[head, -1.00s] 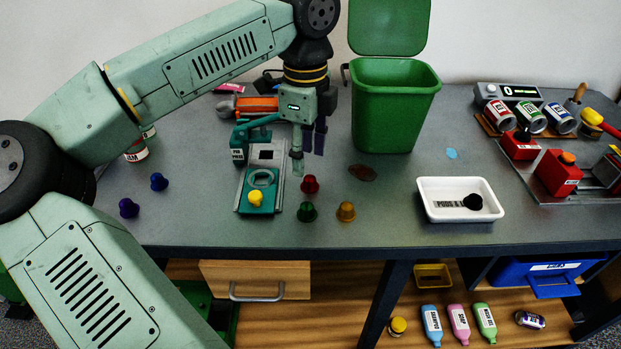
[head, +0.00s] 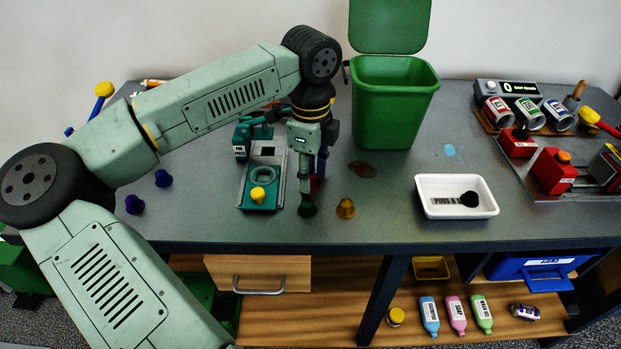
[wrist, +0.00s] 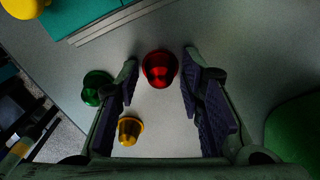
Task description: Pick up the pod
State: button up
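Several coloured pods stand on the table. In the wrist view a red pod (wrist: 160,68) lies between my two fingertips. A gold pod (wrist: 130,130) is further back, by the left finger, and a green pod (wrist: 95,88) is just outside that finger. My gripper (wrist: 161,60) is open and empty. In the head view my gripper (head: 314,180) is low over the table, its fingers largely hiding the red pod. The green pod (head: 307,210) and gold pod (head: 345,208) are just in front. Whether the fingers touch the red pod cannot be told. The task does not name a colour.
Purple (head: 134,204) and blue (head: 163,178) pods lie further left. A green bin (head: 385,110) stands behind right. A white tray (head: 430,200) holds a black pod (head: 469,199).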

jog(key=c, duration=0.5)
notch_tip(320, 180, up, 10)
jog(key=b, duration=0.3)
jog(key=shift+f, duration=0.25)
